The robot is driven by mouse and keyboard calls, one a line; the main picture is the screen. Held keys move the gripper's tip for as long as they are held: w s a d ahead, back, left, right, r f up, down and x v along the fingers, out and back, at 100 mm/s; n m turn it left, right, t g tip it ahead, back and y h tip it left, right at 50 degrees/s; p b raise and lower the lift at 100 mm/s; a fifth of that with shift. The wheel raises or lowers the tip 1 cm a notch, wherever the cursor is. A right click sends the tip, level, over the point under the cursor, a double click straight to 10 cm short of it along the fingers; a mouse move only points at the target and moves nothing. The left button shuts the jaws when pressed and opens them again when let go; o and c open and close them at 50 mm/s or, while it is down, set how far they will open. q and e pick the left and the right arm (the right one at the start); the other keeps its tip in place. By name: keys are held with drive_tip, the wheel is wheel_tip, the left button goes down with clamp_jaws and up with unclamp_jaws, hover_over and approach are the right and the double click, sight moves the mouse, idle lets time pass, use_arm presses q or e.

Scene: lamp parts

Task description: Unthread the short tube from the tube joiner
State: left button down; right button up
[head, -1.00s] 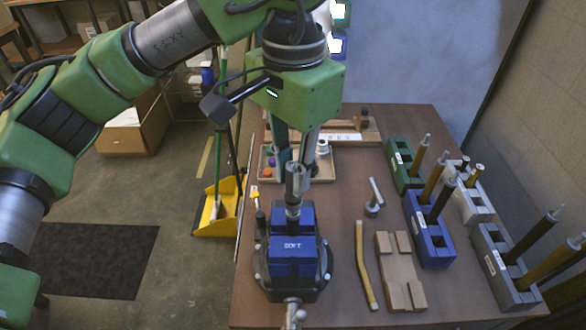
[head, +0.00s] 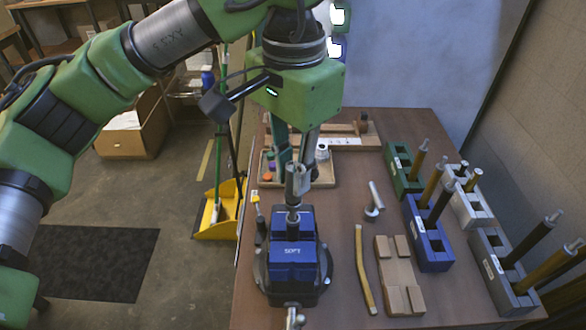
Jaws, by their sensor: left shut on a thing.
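A vise (head: 262,282) with blue soft jaws (head: 292,262) stands at the table's near left. A dark upright cylindrical part (head: 293,226) stands between the jaws. My left gripper (head: 296,188) comes straight down above the vise, shut on the upper end of this upright piece. The fingers cover much of what they hold. I cannot clearly tell where the short tube ends and the tube joiner begins. My right gripper is not in view.
Right of the vise lie a curved tan strip (head: 362,270), a cardboard-coloured block (head: 398,275) and a small metal part with a round base (head: 374,205). A parts tray (head: 322,178) sits behind.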

use_arm(q)
drive_tip(key=c, duration=1.9)
unclamp_jaws()
drive_tip(key=shift+r, duration=0.15)
